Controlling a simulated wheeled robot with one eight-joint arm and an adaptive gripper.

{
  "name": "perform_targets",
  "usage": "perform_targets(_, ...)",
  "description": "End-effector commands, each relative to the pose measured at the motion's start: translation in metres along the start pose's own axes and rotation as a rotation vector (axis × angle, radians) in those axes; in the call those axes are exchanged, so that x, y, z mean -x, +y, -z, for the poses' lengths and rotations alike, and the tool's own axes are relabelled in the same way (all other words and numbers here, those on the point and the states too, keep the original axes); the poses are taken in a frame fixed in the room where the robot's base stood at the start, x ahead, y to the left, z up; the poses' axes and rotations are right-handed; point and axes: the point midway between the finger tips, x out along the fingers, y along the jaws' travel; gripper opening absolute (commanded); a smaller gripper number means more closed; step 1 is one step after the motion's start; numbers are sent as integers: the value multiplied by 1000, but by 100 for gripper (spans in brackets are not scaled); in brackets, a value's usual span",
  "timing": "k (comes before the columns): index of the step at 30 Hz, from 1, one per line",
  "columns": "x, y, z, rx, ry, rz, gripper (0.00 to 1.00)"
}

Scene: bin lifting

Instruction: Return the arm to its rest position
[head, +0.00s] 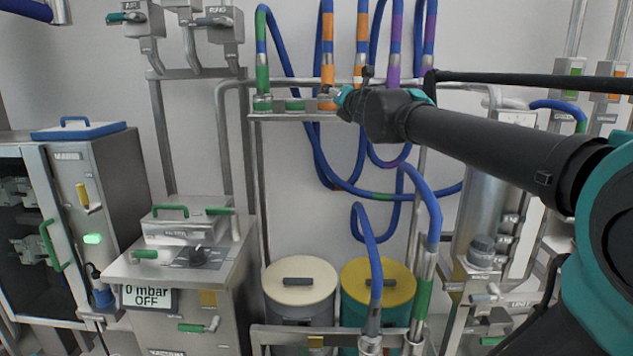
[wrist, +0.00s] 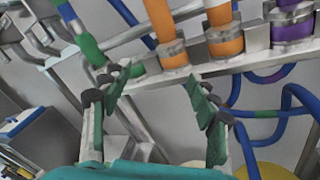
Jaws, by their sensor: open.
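My arm (head: 480,140) reaches in from the right of the head view, stretched leftward at mid-height. My gripper (head: 341,98) is at its far end, in front of the hose rack (head: 290,115) on the back wall; whether it touches the rack cannot be told there. In the wrist view my gripper (wrist: 158,98) has its two green-padded fingers spread wide, with nothing between them. The rack's metal rail (wrist: 190,70) and hose couplings show just beyond the fingertips. The fingers are small and partly hidden in the head view.
Blue hoses (head: 365,190) hang below the rack. A cream-lidded bin (head: 300,275) and a yellow-lidded bin (head: 378,278) stand below behind a metal rail. A steel control cabinet (head: 185,280) reading "0 mbar OFF" stands left. Metal piping and valves (head: 483,255) crowd the right.

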Motion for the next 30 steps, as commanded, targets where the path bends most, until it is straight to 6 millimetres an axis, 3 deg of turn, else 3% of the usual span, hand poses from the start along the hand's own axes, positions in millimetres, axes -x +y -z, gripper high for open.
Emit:
perform_targets(5,14,-78,22,-327,-73,173,60)
perform_targets(8,33,-136,47,-576,-132,301,60)
perform_targets(12,71,-212,95,-929,-223,484,60)
perform_targets(18,141,-295,182,-1393,-363,743,60)
perform_targets(24,223,-342,282,-1814,-516,1020,60)
perform_targets(30,300,-352,368,-2124,-655,1288,60)
